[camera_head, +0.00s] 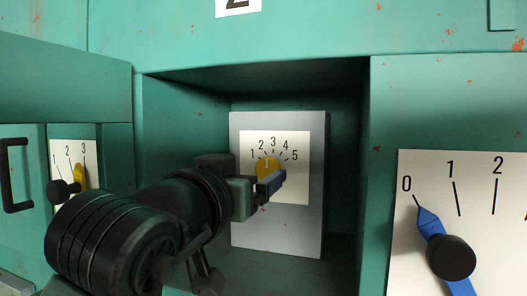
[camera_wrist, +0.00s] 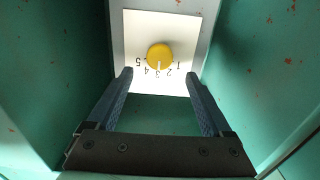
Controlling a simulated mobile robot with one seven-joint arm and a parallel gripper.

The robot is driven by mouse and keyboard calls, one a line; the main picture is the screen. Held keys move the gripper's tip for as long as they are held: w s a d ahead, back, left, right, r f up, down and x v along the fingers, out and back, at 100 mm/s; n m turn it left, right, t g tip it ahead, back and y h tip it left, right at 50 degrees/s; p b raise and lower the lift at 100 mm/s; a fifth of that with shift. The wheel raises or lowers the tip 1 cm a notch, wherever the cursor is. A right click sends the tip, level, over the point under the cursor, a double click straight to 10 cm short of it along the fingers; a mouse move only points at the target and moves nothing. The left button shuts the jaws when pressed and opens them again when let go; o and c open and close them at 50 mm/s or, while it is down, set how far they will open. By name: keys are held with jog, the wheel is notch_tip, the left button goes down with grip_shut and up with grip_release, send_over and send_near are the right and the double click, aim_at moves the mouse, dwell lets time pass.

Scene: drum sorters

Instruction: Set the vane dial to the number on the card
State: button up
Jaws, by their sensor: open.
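A round yellow dial (camera_head: 267,167) sits on a white plate numbered 1 to 5, on a grey panel inside a green recess. Its light mark points up, near 3; the exact setting is hard to tell. It also shows in the wrist view (camera_wrist: 160,55), ahead of and between the fingertips. My gripper (camera_head: 270,185) is open and reaches into the recess, its fingers just short of the dial and partly covering its lower side. Both fingers show in the wrist view (camera_wrist: 160,76), apart with nothing between them. A white card (camera_head: 238,7) above is cut off; its digit looks like a 2.
Recess walls (camera_wrist: 245,70) stand close on both sides of my gripper. At right, a blue pointer (camera_head: 447,250) with a black hub points near 0 on a white scale. At left are a black handle (camera_head: 14,175) and a small yellow dial (camera_head: 81,182) with a 1-to-3 scale.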

aim_at(269, 169)
jog(key=p+x, duration=0.2)
jog(key=x, duration=0.3)
jog(key=shift+w+d+r, duration=0.1)
jog(key=shift+r, duration=0.05)
jog(key=shift+w+d+p, duration=0.15)
jog(key=shift+w+p, duration=0.15)
grip_shut()
jog(key=shift+b, duration=0.3)
jog(key=m+b, duration=0.2)
jog(key=m, duration=0.1)
jog(key=m+b, duration=0.1)
jog(key=shift+d+f+m, duration=0.1)
jog(key=shift+f+m, duration=0.2)
jog(key=shift+m, duration=0.1)
jog(key=m+b, duration=0.2)
jog(key=m, duration=0.2)
jog(key=shift+s+b, duration=0.1)
jog(key=shift+b, duration=0.25)
jog(key=shift+m+b, duration=0.55)
jog(key=shift+m, duration=0.95)
jog(key=shift+r, duration=0.1)
